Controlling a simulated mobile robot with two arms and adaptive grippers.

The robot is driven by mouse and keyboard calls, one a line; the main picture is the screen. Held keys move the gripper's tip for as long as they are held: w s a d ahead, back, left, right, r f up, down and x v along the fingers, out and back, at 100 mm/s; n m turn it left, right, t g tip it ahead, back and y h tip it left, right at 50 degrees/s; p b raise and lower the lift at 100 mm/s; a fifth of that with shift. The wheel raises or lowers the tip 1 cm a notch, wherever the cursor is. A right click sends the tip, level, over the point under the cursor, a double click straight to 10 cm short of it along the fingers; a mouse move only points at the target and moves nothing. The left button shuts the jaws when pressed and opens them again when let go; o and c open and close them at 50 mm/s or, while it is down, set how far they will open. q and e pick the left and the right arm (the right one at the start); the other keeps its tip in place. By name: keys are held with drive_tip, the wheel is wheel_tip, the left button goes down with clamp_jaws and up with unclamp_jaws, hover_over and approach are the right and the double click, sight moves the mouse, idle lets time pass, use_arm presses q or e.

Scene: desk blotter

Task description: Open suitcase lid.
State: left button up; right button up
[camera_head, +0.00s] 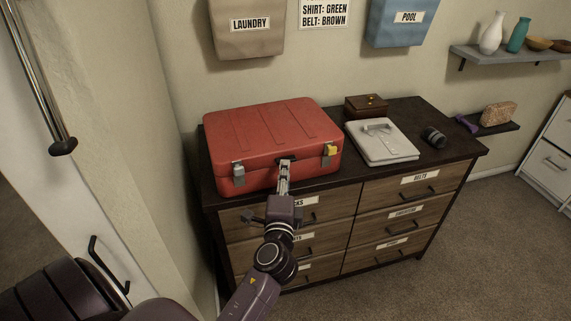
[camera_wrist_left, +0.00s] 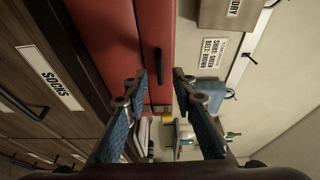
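The red suitcase (camera_head: 270,125) lies flat on the dresser top with its lid down. Its front face has a grey latch (camera_head: 238,172) at the left and a latch with a yellowish part (camera_head: 330,151) at the right; I cannot tell whether either is fastened. A dark handle (camera_head: 287,160) sits between them and shows in the left wrist view (camera_wrist_left: 158,63). My left gripper (camera_head: 284,178) is at the suitcase's front, just below the handle. In the left wrist view its fingers (camera_wrist_left: 160,74) are apart with nothing held, and the handle appears ahead between the tips. My right gripper is not in view.
The dresser (camera_head: 345,215) has labelled drawers with protruding handles below the suitcase. A folded white garment (camera_head: 382,142), a brown box (camera_head: 366,106) and a dark rolled item (camera_head: 434,137) lie to the right. Laundry (camera_head: 248,40) and pool (camera_head: 403,35) bags hang on the wall behind.

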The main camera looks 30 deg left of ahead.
use_arm(q)
drive_tip(key=x, duration=0.3)
drive_tip(key=shift+w+a, duration=0.2)
drive_tip(key=shift+w, duration=0.1)
clamp_jaws()
